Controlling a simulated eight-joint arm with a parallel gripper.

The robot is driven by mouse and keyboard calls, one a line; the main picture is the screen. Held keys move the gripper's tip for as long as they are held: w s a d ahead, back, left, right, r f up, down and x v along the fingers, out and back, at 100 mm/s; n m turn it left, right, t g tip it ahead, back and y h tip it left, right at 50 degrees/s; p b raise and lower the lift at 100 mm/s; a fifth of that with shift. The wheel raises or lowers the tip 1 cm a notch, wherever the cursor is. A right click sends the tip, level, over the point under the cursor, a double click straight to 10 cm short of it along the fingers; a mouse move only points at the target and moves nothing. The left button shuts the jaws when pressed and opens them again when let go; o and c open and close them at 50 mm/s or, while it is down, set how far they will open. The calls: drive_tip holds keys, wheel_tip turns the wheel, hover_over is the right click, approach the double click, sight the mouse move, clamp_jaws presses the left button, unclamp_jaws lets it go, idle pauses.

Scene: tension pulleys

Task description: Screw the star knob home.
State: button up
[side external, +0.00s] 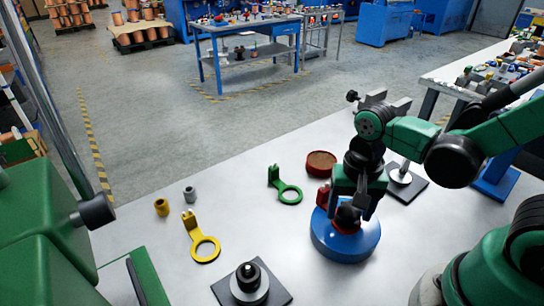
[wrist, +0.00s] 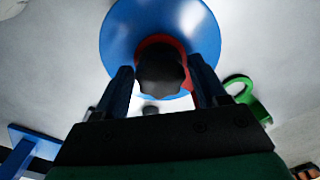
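The black star knob (wrist: 160,72) shows between my fingers in the wrist view. In the side external view the knob (side external: 347,216) is partly covered by my gripper. It sits over the middle of a blue round pulley (side external: 346,246), with a red part (wrist: 184,48) under and around it. My gripper (wrist: 160,80) points down at the pulley, one finger on each side of the knob. The fingers are very close to the knob's sides; whether they touch it is unclear. The knob's thread is hidden.
A green ring bracket (side external: 289,195) lies left of the pulley, a red-rimmed round part (side external: 320,163) behind it. A yellow ring bracket (side external: 205,249), two small bushings and a black base with a spindle (side external: 250,286) stand further left. Another post on a dark base (side external: 405,184) is close right.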

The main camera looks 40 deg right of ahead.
drive_tip(key=shift+o, duration=0.9)
drive_tip(key=shift+r, duration=0.1)
drive_tip(key=shift+r, duration=2.65)
drive_tip(key=w+d+r+n+t, duration=0.1)
drive_tip(key=w+r+n+t, duration=0.2)
drive_tip(key=n+t, duration=0.4)
drive_tip(key=shift+w+d+r+n, duration=0.3)
drive_tip(key=shift+w+r+n, duration=0.05)
drive_tip(key=shift+w+n, duration=0.45)
